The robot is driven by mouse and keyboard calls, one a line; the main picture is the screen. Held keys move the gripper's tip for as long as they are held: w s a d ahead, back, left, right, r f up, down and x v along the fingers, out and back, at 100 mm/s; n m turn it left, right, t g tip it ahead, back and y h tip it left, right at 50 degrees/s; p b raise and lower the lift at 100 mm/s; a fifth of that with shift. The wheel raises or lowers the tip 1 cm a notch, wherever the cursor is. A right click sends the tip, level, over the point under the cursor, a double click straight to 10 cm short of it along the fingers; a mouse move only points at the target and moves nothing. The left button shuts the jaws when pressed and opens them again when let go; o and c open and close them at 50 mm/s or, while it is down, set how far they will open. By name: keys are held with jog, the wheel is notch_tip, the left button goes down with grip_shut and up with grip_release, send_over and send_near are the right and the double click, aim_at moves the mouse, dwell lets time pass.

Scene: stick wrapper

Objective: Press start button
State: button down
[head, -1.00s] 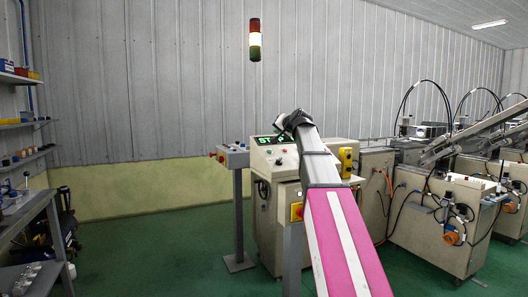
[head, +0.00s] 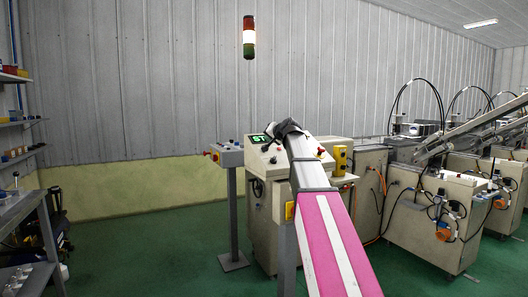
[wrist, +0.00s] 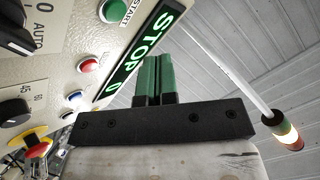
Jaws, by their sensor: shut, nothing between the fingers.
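The green start button (wrist: 113,10), labelled START, is on the beige control panel at the top of the wrist view. Beside it is a black display (wrist: 136,50) with green STOP 0 lettering; part of it shows in the head view (head: 260,138). My gripper (wrist: 154,60) has its two green fingers together and empty. In the wrist view its tips appear over the display's edge, below and right of the start button and apart from it in the picture. I cannot tell the distance to the panel. In the head view my wrist hides the fingers and the button.
A red button (wrist: 88,64), a blue button (wrist: 74,97), black knobs (wrist: 14,112) and a red-yellow emergency stop (wrist: 30,143) share the panel. A signal light (head: 249,38) shows above. A button box on a post (head: 229,156) stands left of the machine. Green floor is free at left.

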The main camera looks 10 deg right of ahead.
aim_at(266, 153)
jog(key=shift+w+a+f, duration=0.15)
jog(key=shift+w+f, duration=0.25)
jog(key=shift+f, duration=0.4)
jog(key=shift+w+a+f, duration=0.1)
jog(key=shift+w+f, duration=0.3)
jog(key=shift+f, duration=0.35)
jog(key=shift+f, duration=0.15)
dwell(0.9)
jog(key=shift+w+a+f, duration=0.1)
jog(key=shift+w+f, duration=0.05)
jog(key=shift+f, duration=0.05)
jog(key=shift+w+f, duration=0.2)
jog(key=shift+f, duration=0.15)
dwell(0.8)
jog(key=shift+s+r, duration=0.1)
jog(key=shift+r, duration=0.05)
jog(key=shift+s+r, duration=0.3)
jog(key=shift+r, duration=0.25)
jog(key=shift+r, duration=0.1)
jog(key=shift+s+d+r, duration=0.15)
jog(key=shift+s+r, duration=0.2)
jog(key=shift+r, duration=0.35)
jog(key=shift+s+d+r, duration=0.15)
jog(key=shift+s+r, duration=0.25)
jog(key=shift+r, duration=0.3)
jog(key=shift+s+d+r, duration=0.15)
jog(key=shift+s+r, duration=0.2)
jog(key=shift+r, duration=0.35)
